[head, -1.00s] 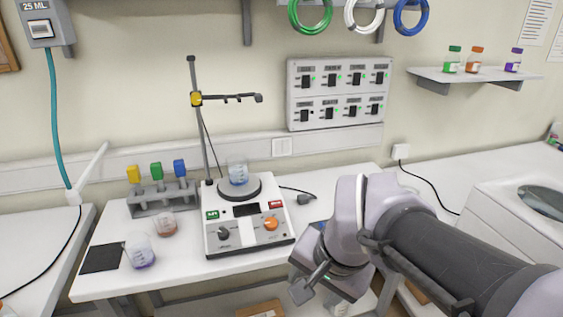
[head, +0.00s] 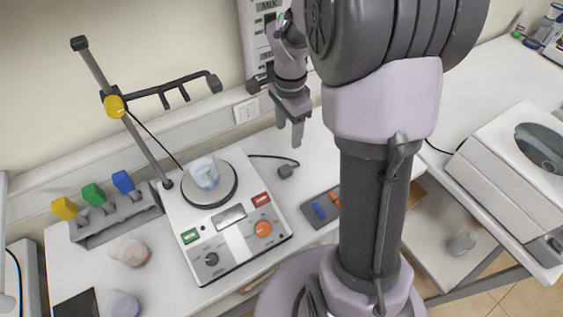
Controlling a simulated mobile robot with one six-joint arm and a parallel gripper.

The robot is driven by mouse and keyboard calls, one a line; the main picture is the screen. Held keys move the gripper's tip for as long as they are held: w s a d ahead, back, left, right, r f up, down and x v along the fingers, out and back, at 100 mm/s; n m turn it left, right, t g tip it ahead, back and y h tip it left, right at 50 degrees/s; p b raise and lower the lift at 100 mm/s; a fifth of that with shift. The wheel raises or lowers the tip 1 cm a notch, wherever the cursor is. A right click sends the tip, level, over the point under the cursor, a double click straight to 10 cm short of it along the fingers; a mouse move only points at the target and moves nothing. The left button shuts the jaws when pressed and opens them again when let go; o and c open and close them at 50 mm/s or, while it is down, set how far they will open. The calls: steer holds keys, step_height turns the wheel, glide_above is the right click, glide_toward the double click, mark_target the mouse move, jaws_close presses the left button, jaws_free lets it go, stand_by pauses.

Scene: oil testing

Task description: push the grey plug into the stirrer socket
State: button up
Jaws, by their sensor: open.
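The dark grey plug (head: 288,171) lies on the white bench at the end of a black cable, which runs from the back of the stirrer (head: 185,245). My gripper (head: 290,138) is open and empty, its fingers pointing down. In the picture it is just above the plug and apart from it; the exact height is hard to tell. A white wall socket (head: 247,110) sits in the trunking behind the bench, left of my gripper. No plug shows in it. No label marks it as the stirrer's.
A beaker (head: 205,174) stands on the stirrer plate, beside a stand with a clamp arm (head: 165,92). A dark tray (head: 318,209) lies right of the stirrer, partly hidden by my arm. A rack (head: 120,215) and two beakers are at left. Bench around the plug is clear.

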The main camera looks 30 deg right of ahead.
steer(key=b, duration=0.4)
glide_above(285, 169)
steer(key=f, duration=1.2)
steer(key=shift+d+f, duration=0.1)
steer(key=shift+d, duration=0.15)
steer(key=shift+f, duration=0.1)
step_height(285, 169, down, 5)
steer(key=shift+a+f+b, duration=0.1)
steer(key=shift+a+b, duration=0.05)
steer(key=shift+b, duration=0.95)
jaws_close()
